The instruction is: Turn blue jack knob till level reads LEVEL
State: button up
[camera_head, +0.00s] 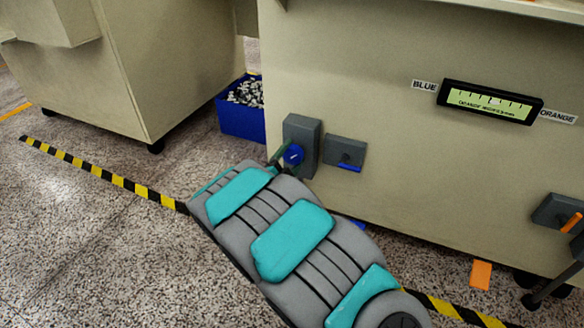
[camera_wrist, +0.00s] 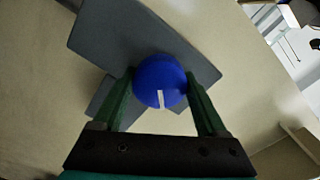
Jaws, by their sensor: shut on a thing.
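The blue jack knob (camera_wrist: 160,78) is round with a white line mark and sits on a grey box. In the wrist view my gripper (camera_wrist: 162,90) has its two green fingers on either side of the knob, shut on it. The white mark points down toward the gripper's palm. In the head view the blue knob (camera_head: 293,155) shows on the grey box (camera_head: 302,132), partly hidden by my gripper (camera_head: 280,158). The level display (camera_head: 490,102) is on the machine's front, between a BLUE label (camera_head: 424,86) and an ORANGE label (camera_head: 558,117). Its small text is too small to read surely.
A grey block with a blue lever (camera_head: 346,154) is right of the knob. An orange-handled unit (camera_head: 560,213) is at the far right. A blue bin (camera_head: 240,112) of small parts stands behind left. Yellow-black tape (camera_head: 105,177) and an orange piece (camera_head: 481,274) mark the floor.

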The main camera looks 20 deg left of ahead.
jog(key=m+b, duration=0.2)
jog(key=b, duration=0.1)
jog(key=shift+f+m, duration=0.25)
jog(key=shift+m, duration=0.15)
jog(key=shift+r+m+b, duration=0.15)
jog(key=shift+m+b, duration=0.3)
jog(key=shift+m, duration=0.95)
jog(key=o, duration=1.3)
jog(key=s, duration=0.7)
jog(key=shift+s+a+p, duration=0.25)
jog(key=shift+s+p, duration=0.1)
jog(key=shift+s, duration=0.05)
